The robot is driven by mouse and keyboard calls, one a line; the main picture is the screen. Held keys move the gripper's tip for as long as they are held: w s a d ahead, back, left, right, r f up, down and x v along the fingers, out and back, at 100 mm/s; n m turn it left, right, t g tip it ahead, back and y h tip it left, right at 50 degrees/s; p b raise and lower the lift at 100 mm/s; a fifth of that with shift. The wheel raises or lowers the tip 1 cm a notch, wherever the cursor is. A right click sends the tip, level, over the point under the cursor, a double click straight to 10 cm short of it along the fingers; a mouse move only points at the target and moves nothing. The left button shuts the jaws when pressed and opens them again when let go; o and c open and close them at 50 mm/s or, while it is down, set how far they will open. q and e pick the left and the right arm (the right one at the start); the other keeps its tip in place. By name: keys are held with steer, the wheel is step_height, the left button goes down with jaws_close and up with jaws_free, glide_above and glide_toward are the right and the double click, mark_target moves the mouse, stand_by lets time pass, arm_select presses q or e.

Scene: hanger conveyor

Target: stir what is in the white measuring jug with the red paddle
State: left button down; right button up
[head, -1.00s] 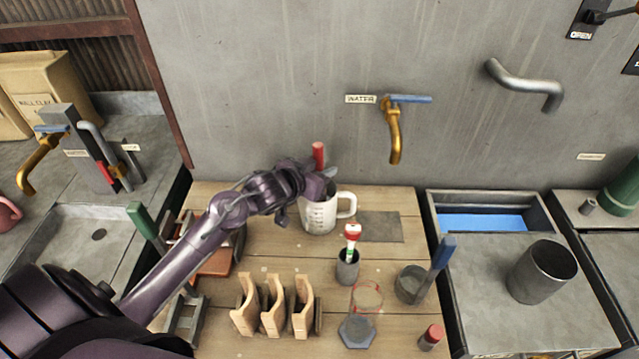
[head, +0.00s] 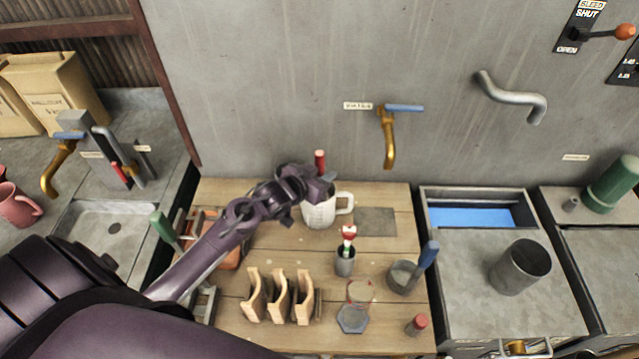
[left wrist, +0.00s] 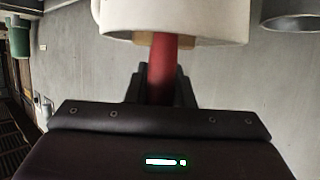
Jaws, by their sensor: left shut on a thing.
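The white measuring jug (head: 322,213) stands upright at the back of the wooden bench in the head view, its handle to the right. My left gripper (head: 318,190) is at the jug's left rim, shut on the red paddle (head: 320,160), whose red handle rises above the jaws. The paddle's lower end is hidden by the gripper and jug. In the left wrist view the red handle (left wrist: 162,72) stands between the fingers (left wrist: 160,88) and meets the jug (left wrist: 205,18) beside a tan patch at its rim. What the jug holds is barely visible. My right gripper is not visible.
A gold tap (head: 389,140) is on the wall right of the jug. A grey mat (head: 376,222) lies beside it. In front are a small cup (head: 345,264) with a red-topped tool, wooden holders (head: 278,297) and a grey pot (head: 402,277) with a blue-handled tool.

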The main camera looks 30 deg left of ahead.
mark_target(317, 164)
arm_select(q)
steer(key=shift+s+r, duration=0.1)
steer(key=shift+s, duration=0.2)
steer(key=shift+r, duration=0.1)
step_height(317, 164, up, 2)
steer(key=p, duration=0.2)
steer(key=shift+w+r+p, duration=0.1)
steer(key=shift+r+p, duration=0.15)
steer(key=shift+p, duration=0.1)
step_height(317, 164, up, 2)
steer(key=shift+r+p, duration=0.15)
steer(key=shift+p, duration=0.25)
steer(key=shift+r, duration=3.95)
